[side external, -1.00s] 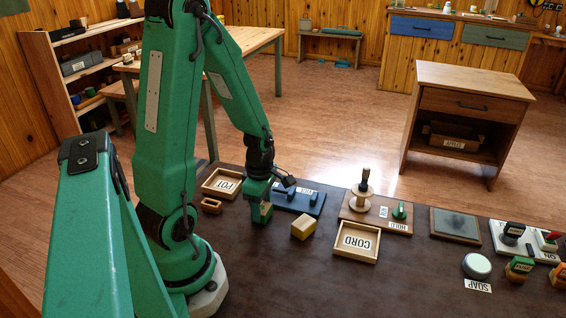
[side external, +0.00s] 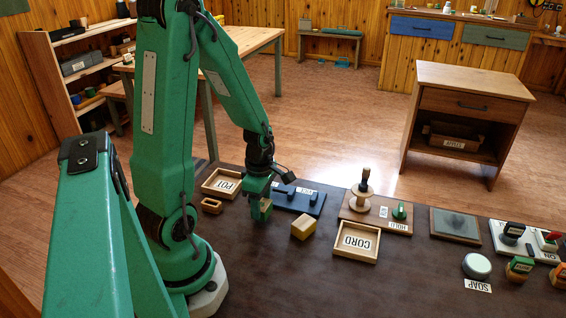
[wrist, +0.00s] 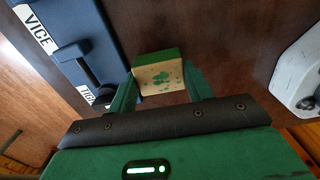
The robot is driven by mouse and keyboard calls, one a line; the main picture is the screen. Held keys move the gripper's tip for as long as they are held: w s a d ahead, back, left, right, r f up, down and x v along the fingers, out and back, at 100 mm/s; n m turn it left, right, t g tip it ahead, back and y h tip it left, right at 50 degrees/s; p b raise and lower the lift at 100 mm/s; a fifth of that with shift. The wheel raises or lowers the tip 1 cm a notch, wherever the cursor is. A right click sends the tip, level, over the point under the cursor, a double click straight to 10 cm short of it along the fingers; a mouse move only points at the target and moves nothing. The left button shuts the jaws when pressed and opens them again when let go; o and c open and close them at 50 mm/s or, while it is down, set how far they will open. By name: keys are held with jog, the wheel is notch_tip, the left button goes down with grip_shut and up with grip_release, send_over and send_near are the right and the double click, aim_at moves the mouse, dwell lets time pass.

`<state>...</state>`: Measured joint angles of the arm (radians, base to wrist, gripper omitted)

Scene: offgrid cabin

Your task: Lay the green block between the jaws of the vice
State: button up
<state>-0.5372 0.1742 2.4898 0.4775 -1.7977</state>
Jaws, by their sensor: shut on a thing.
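My gripper (side external: 259,213) is shut on the green block (side external: 266,207), left of the vice. In the wrist view the green block (wrist: 158,74) sits between the two green fingers; it has a green side and a pale wooden face with green blotches.
A POT tray (side external: 207,194) and a small wooden ring-like piece (side external: 212,205) are to the left. A CORD tray (side external: 345,254) and a board with a spool (side external: 361,200) are to the right. The front bench is clear.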

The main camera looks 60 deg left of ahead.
jog(key=shift+r, duration=0.2)
jog(key=shift+r, duration=1.55)
jog(key=shift+w+d+r+m, duration=0.15)
jog(key=shift+w+r+m, duration=0.2)
jog(key=shift+w+m, duration=0.4)
jog(key=w+d+r+m, duration=0.6)
jog(key=w+m, duration=0.2)
jog(key=m, duration=0.4)
jog(key=w+d+r+m, duration=0.6)
jog(key=w+d+m, duration=0.1)
jog(key=m, duration=0.6)
jog(key=shift+w+d+r, duration=0.15)
jog(key=shift+w+d, duration=0.1)
jog(key=shift+w, duration=0.1)
